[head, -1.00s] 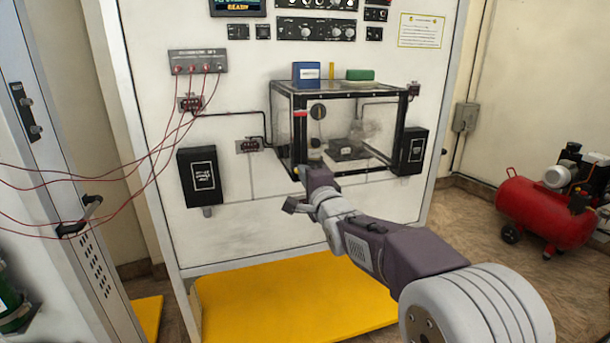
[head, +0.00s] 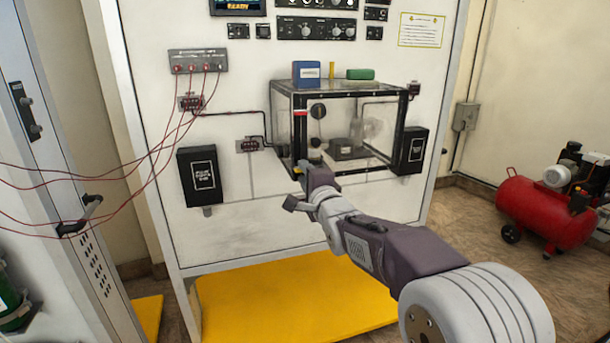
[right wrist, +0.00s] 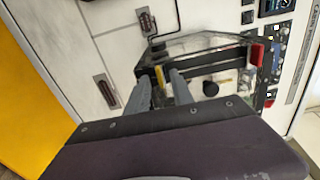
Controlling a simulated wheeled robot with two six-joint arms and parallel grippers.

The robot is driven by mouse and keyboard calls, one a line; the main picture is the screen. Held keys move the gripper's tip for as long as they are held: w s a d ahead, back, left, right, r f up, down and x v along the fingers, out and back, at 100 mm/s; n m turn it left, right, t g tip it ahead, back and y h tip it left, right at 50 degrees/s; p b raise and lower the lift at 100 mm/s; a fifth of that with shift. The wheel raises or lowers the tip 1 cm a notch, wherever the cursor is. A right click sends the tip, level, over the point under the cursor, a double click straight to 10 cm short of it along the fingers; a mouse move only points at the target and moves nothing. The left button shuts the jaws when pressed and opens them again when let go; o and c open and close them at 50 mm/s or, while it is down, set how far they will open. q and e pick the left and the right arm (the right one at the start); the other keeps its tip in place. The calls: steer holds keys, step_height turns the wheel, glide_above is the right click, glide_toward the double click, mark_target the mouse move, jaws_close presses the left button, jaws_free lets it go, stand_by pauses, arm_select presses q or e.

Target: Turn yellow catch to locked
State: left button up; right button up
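The yellow catch (right wrist: 160,76) shows in the right wrist view at the dark frame of the clear box. My right gripper (right wrist: 160,84) is open, with its two grey fingers apart and the catch showing between their tips. I cannot tell whether they touch it. In the head view my right gripper (head: 300,185) is at the lower left front corner of the clear box (head: 345,90), and its own body hides much of that corner. My left gripper is out of view.
A red part (head: 300,113) sits higher on the same box post. A black box (head: 200,175) is mounted left of the clear box, another (head: 411,150) right of it. Red cables (head: 160,150) hang at the left. A yellow platform (head: 290,300) lies below.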

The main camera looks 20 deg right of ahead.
steer(key=s, duration=0.9)
steer(key=shift+d, duration=0.2)
step_height(320, 180, down, 19)
steer(key=s+n+g, duration=0.2)
steer(key=n+g, duration=0.1)
steer(key=g, duration=0.3)
steer(key=s+f+n+g, duration=0.5)
steer(key=s+f, duration=0.4)
steer(key=f, duration=0.2)
steer(key=s+f+n+g, duration=0.6)
steer(key=s+n, duration=0.3)
steer(key=s, duration=0.3)
step_height(320, 180, up, 14)
steer(key=p, duration=1.3)
steer(key=shift+a+r+n, duration=0.2)
steer(key=shift+a+n, duration=0.1)
steer(key=shift+a, duration=0.1)
